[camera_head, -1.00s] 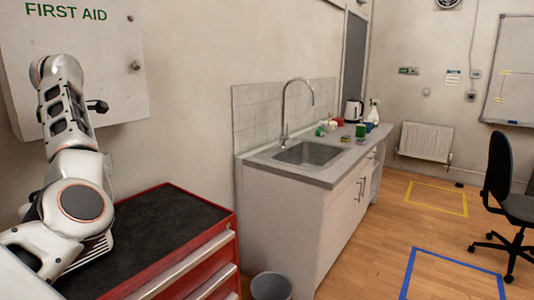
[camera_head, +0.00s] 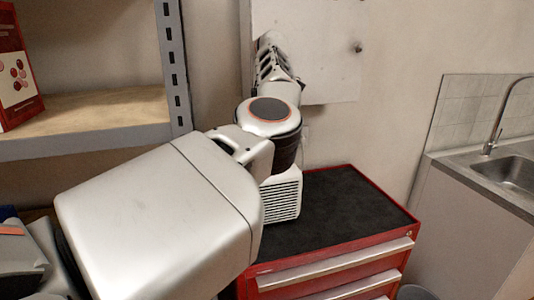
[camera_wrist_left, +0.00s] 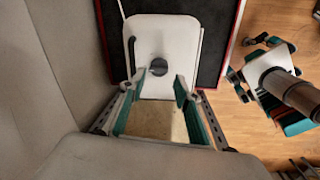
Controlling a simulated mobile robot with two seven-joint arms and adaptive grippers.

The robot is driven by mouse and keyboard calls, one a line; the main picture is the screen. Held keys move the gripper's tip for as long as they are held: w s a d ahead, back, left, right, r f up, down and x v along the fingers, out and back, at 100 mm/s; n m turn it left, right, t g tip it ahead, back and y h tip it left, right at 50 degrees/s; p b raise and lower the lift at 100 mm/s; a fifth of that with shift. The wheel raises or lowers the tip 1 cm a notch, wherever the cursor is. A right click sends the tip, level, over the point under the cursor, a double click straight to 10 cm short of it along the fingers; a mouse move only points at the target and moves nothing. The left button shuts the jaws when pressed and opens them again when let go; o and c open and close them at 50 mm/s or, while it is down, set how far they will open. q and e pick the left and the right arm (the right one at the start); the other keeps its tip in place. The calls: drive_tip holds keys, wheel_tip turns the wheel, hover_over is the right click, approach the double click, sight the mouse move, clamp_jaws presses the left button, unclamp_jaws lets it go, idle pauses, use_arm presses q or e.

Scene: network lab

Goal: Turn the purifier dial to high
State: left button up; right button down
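The purifier (camera_head: 283,197) is a white box with a slotted grille, standing on a red tool chest. In the left wrist view I look down on its pale top (camera_wrist_left: 178,42), with the round dark dial (camera_wrist_left: 158,67) near the middle. My left gripper (camera_wrist_left: 161,80) is open, its teal-padded fingers apart on either side of the dial's near side. I cannot tell whether they touch the purifier. In the head view my left arm hides part of the purifier, and its dial does not show. The dial's setting is unreadable. My right gripper cannot be made out.
The red tool chest (camera_head: 335,262) has a black top with free room right of the purifier. A shelf (camera_head: 90,125) stands left, a wall cabinet (camera_head: 325,60) behind, a sink (camera_head: 510,172) right. Unclear dark and teal parts (camera_wrist_left: 290,120) show at right in the wrist view.

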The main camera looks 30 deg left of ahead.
use_arm(q)
drive_tip(key=shift+w+a+f, duration=0.1)
drive_tip(key=shift+f, duration=1.25)
drive_tip(key=shift+w+a+f, duration=0.1)
drive_tip(key=shift+f, duration=1.2)
drive_tip(key=c, duration=0.8)
